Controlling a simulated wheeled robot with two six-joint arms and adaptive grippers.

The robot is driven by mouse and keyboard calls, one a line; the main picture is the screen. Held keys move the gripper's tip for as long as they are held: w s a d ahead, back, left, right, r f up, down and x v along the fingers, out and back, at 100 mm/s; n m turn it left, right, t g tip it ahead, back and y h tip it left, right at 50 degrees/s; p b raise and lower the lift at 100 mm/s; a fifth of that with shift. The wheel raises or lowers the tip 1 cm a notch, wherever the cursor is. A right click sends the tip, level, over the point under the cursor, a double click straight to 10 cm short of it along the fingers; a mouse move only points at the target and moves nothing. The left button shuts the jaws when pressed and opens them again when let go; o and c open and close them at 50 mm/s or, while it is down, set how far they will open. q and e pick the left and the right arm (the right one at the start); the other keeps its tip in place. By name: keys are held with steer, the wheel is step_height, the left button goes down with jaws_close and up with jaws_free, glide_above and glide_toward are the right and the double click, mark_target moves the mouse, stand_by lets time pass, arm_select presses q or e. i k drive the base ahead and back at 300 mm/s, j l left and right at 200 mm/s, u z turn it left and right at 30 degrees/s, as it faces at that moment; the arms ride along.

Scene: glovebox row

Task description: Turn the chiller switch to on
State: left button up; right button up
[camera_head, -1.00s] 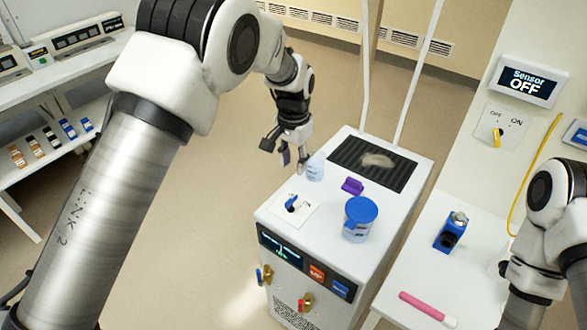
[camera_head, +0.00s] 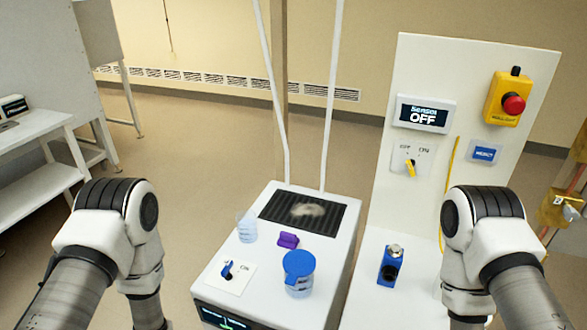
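A white cabinet unit (camera_head: 262,238) stands in the lower middle. On its top front left is a white switch plate (camera_head: 238,285) with a blue knob (camera_head: 227,271). The knob sits at a slant, and the plate's lettering is too small to read surely. I take this as the chiller switch, though no chiller label is legible. My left arm reaches down at the lower left and my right arm at the lower right. Both grippers are outside the picture, below its edge.
On the cabinet are a blue-lidded jar (camera_head: 299,272), a purple block (camera_head: 288,240), a clear beaker (camera_head: 246,228) and a dark grille (camera_head: 303,213). The upright panel holds a "Sensor OFF" display (camera_head: 424,115), a yellow-handled switch (camera_head: 410,166) and a red button (camera_head: 513,104). A blue device (camera_head: 391,266) stands nearby.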

mark_target(226, 270)
steer(key=k+j+z, duration=0.3)
steer(key=j, duration=0.25)
steer(key=k+j+z, duration=0.3)
steer(key=j, duration=0.2)
steer(key=i, duration=0.4)
